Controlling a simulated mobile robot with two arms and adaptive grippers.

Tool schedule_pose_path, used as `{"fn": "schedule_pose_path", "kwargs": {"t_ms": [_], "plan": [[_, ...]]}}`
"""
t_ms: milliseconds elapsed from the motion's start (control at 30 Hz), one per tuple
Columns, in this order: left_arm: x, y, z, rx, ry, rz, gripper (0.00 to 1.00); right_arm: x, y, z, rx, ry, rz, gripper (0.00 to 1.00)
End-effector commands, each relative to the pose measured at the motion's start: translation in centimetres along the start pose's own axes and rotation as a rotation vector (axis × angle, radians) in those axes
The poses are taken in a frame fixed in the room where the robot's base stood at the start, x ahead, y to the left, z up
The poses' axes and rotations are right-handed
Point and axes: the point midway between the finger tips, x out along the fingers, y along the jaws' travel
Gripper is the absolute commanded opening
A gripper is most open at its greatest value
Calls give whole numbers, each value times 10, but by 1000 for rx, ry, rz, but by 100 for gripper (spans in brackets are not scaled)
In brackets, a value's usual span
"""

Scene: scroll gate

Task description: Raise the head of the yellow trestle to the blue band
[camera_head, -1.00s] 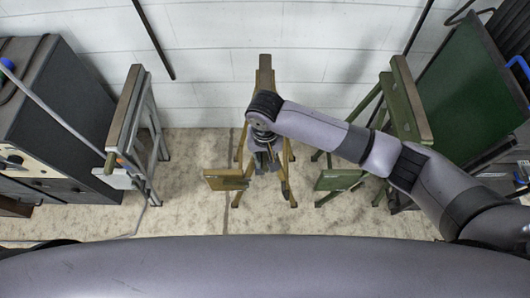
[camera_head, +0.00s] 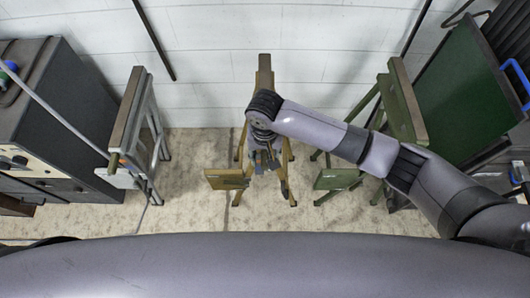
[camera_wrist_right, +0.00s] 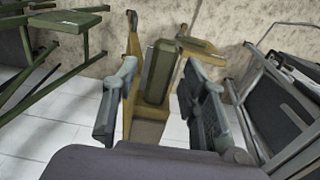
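The yellow trestle (camera_head: 265,75) stands against the back wall, in the middle of the head view. Its upper bar runs toward the wall, and a flat yellow-brown plate (camera_head: 227,179) sticks out at its lower left. My right gripper (camera_head: 265,163) is over its near part, and my forearm hides some of it. In the right wrist view the two fingers (camera_wrist_right: 158,82) are apart, with an olive block (camera_wrist_right: 160,70) and the yellow trestle (camera_wrist_right: 145,122) showing between them. Gaps show beside the block; I cannot tell its depth. I cannot make out the blue band. My left gripper is not in view.
A grey trestle (camera_head: 127,108) stands left beside a dark cabinet (camera_head: 60,95). A green trestle (camera_head: 405,102) stands right, before a large green panel (camera_head: 465,90). Bare floor (camera_head: 195,155) lies between the grey and yellow trestles.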

Motion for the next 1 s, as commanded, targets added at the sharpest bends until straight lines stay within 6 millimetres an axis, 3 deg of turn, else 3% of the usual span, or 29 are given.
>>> {"fn": "schedule_pose_path", "kwargs": {"t_ms": [267,700,1000], "plan": [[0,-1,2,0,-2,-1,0,-7,0,0,0,-1,-2,40],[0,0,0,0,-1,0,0,-93,-1,0,-1,1,-3,40],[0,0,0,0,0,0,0,-119,0,0,0,-2,0,40]]}}
